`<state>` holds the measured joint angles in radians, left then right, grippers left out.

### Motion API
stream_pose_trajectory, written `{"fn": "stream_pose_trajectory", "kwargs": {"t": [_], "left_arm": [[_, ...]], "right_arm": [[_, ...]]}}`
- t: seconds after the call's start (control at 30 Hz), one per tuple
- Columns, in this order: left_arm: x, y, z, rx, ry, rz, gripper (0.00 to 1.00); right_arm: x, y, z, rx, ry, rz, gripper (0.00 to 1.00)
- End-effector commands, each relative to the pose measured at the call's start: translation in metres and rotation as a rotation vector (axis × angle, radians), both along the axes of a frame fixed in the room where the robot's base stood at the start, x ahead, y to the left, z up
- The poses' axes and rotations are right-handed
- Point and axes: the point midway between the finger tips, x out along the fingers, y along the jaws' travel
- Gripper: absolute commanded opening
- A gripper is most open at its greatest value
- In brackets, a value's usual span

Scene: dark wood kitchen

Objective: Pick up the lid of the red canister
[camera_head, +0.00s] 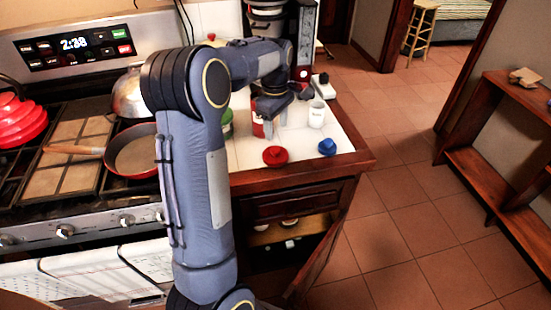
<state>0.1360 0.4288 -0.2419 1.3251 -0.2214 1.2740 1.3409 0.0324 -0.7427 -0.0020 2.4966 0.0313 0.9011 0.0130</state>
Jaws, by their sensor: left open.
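A red lid (275,156) with a knob lies on the white tiled counter near its front edge. A red canister (258,127) stands just behind it, partly hidden by my left gripper. My left gripper (277,122) points down by the canister, above and behind the lid. It is open, and I see nothing held in it. Its exact gap to the canister is hard to tell. My right gripper is not in view.
A blue lid (327,147) lies to the right of the red one, and a white canister (316,115) stands behind it. A green canister (227,122) is partly hidden by my left arm. A pan (134,150) sits on the stove.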

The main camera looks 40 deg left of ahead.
Motion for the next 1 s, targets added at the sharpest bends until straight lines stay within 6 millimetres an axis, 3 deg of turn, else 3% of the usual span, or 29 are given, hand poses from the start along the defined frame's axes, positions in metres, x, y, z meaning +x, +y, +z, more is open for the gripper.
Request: {"fn": "stream_pose_trajectory", "kwargs": {"t": [0.17,0.7,0.97,1.0], "left_arm": [[0.006,0.005,-0.016,0.013,0.019,0.044,0.54],[0.001,0.003,-0.082,0.012,0.017,0.041,0.54],[0.001,0.003,-0.085,0.013,0.014,0.04,0.54],[0.001,0.003,-0.085,0.013,0.014,0.04,0.5]], "right_arm": [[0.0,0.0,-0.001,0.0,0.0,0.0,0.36],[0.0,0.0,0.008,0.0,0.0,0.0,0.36],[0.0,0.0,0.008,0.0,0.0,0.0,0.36],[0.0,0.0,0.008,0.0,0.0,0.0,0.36]]}}
